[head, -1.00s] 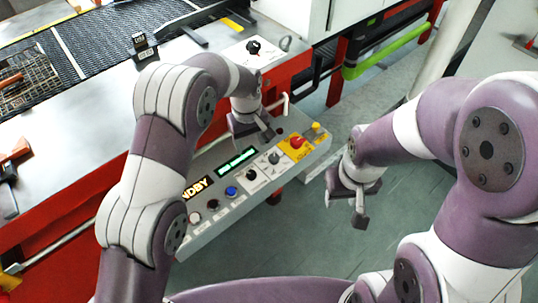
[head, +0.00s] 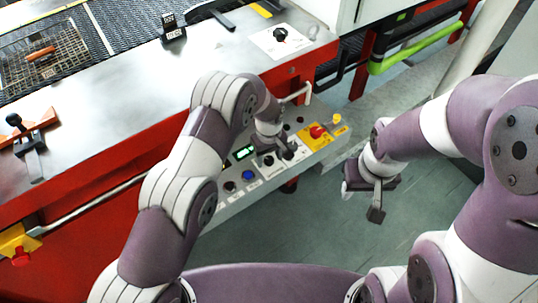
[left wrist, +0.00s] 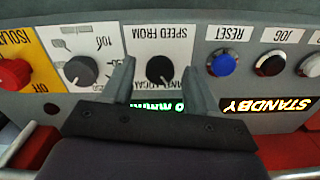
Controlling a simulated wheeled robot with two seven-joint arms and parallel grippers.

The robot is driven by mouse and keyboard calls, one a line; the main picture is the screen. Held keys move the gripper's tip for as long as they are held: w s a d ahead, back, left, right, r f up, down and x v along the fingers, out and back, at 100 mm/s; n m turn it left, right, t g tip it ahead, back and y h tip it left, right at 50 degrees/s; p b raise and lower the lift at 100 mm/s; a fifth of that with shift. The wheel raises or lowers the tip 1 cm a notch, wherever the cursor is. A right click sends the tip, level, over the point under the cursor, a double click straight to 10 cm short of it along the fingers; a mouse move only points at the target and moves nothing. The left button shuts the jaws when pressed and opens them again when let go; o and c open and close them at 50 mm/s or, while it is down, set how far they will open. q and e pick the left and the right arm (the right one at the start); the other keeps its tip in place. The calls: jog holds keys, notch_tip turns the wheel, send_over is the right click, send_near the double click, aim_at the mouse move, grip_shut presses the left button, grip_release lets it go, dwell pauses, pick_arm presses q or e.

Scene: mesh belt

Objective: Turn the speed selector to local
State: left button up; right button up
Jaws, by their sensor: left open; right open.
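The speed selector, a black knob (left wrist: 160,70) on a white plate reading "SPEED FROM", sits upside down in the left wrist view. The words by its lower edge, including "LOCAL", are partly hidden, and I cannot tell where the knob points. My left gripper (left wrist: 158,90) is open, with one finger on each side of the knob; contact cannot be told. In the head view my left gripper (head: 277,154) is over the grey control panel (head: 228,208) and partly covers it. My right gripper (head: 361,198) is open and empty above the floor, right of the panel.
A scaled dial (left wrist: 81,71) and a red knob on yellow (left wrist: 14,74) flank the selector on one side. A blue reset button (left wrist: 222,63) is on the other. Floor right of the panel is clear.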

pick_arm(q)
jog(key=c, duration=1)
jog(key=shift+c, duration=0.2)
jog(key=shift+m, duration=0.3)
jog(key=m, duration=0.2)
jog(key=shift+m+b, duration=0.3)
jog(key=m, duration=0.3)
jog(key=shift+m, duration=0.3)
jog(key=m+b, duration=0.1)
jog(key=m, duration=0.2)
jog(key=shift+m, duration=2.1)
